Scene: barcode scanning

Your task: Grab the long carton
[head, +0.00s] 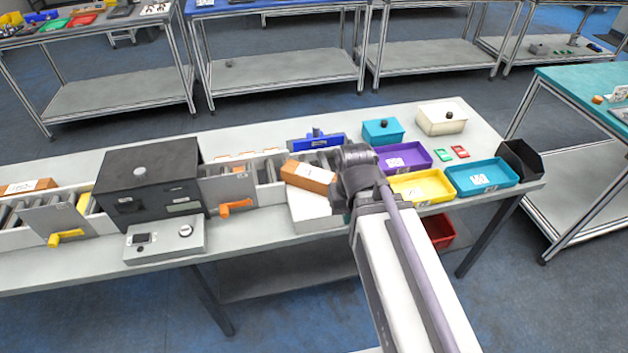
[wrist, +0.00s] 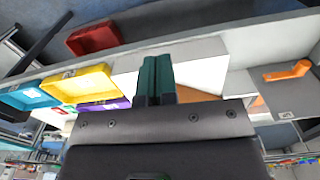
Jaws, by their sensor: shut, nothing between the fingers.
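A long brown carton (head: 310,176) with a white label lies tilted at the right end of the conveyor in the head view, above a white block (head: 312,209). My gripper (head: 343,207) is beside its right end; my arm hides part of that area. In the wrist view my gripper's teal fingers (wrist: 157,76) are together, with nothing between them. Part of the brown carton (wrist: 196,95) shows behind the fingers, mostly hidden by the gripper body. Another brown carton (head: 30,187) lies at the far left of the conveyor, cut off by the picture edge.
A black scanner box (head: 150,188) stands over the conveyor, with a grey control box (head: 165,240) in front. Yellow (head: 421,187), purple (head: 402,157) and teal (head: 482,177) trays sit right of my gripper. A red bin (head: 438,231) hangs lower, also in the wrist view (wrist: 92,40).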

